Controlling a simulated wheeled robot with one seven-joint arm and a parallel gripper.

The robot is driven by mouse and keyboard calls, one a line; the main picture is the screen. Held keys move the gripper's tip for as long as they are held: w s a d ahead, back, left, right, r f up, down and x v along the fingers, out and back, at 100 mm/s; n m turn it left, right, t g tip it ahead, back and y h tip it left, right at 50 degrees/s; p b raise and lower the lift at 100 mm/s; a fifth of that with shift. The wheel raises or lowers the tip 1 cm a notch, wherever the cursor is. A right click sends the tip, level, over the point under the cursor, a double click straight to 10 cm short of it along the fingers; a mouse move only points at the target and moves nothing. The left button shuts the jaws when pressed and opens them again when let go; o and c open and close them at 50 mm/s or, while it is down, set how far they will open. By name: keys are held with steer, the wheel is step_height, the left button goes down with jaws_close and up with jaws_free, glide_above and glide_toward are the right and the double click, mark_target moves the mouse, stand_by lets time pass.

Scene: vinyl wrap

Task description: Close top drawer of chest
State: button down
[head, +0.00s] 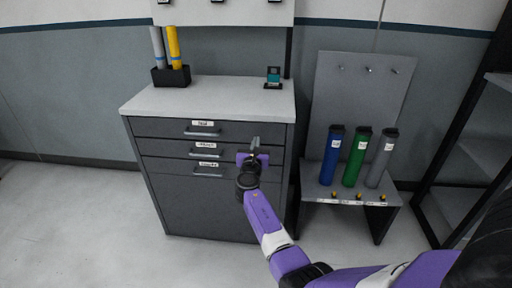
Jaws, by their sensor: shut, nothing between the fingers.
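The grey chest (205,212) stands in the middle of the head view under a light worktop. Its top drawer (160,129) has a label and a bar handle (202,133). The top drawer's front looks about flush with the drawers below; I cannot tell whether a small gap is left. My purple arm reaches in from the lower right. My gripper (254,147) is shut and empty, in front of the right part of the drawer fronts, to the right of the handles. Whether it touches the chest is unclear.
Two more labelled drawers, with handles (206,154) and (208,175), lie below. On the worktop (220,97) stand a black holder (171,77) with rolls and a small teal item (273,76). Right is a stand (316,180) with blue, green and grey tubes. Floor at left is clear.

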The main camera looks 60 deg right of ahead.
steer(key=p+v, duration=0.1)
steer(key=v, duration=0.9)
steer(key=shift+a, duration=0.3)
